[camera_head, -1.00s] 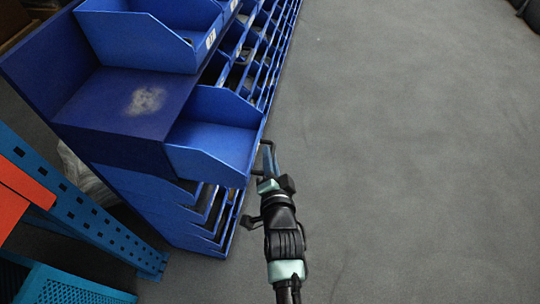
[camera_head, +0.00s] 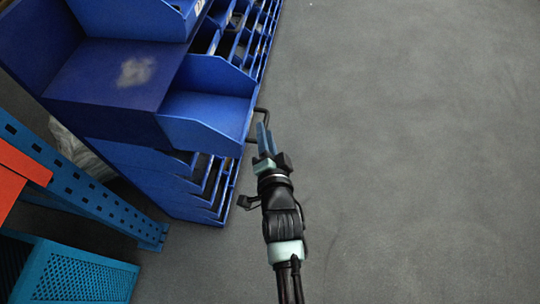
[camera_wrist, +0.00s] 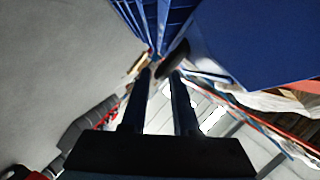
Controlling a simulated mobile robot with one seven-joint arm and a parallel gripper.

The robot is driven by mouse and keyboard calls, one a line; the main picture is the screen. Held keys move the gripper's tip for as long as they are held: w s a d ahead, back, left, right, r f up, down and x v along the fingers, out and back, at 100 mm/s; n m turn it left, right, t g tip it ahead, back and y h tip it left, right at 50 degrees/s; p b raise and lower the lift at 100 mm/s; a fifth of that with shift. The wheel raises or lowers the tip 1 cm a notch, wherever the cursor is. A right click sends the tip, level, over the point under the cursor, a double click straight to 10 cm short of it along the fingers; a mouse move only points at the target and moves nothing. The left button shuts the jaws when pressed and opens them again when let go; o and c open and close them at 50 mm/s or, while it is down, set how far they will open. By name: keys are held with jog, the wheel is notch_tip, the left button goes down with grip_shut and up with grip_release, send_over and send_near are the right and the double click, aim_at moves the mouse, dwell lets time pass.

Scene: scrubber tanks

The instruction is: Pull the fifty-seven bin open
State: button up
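A blue open-top bin (camera_head: 205,112) sticks out of the right face of the blue shelf rack (camera_head: 110,85) in the head view. Its number cannot be read. A dark bar handle (camera_head: 266,113) stands off the bin's right side. My gripper (camera_head: 262,130) is at the handle's near end, with its fingers pointing up the picture; whether they touch the handle is unclear. In the wrist view, the two fingers of my gripper (camera_wrist: 160,78) are apart with a visible gap between them. A dark rounded piece, possibly the handle, shows just beyond the tips.
Another blue bin (camera_head: 130,15) sticks out above, and more compartments run along the rack toward the back. A blue perforated upright (camera_head: 80,190) and a blue mesh crate (camera_head: 80,275) stand at the lower left. Grey floor (camera_head: 400,150) to the right is clear.

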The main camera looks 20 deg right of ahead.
jog(key=p+v, duration=0.1)
jog(key=v, duration=0.9)
jog(key=shift+w, duration=0.15)
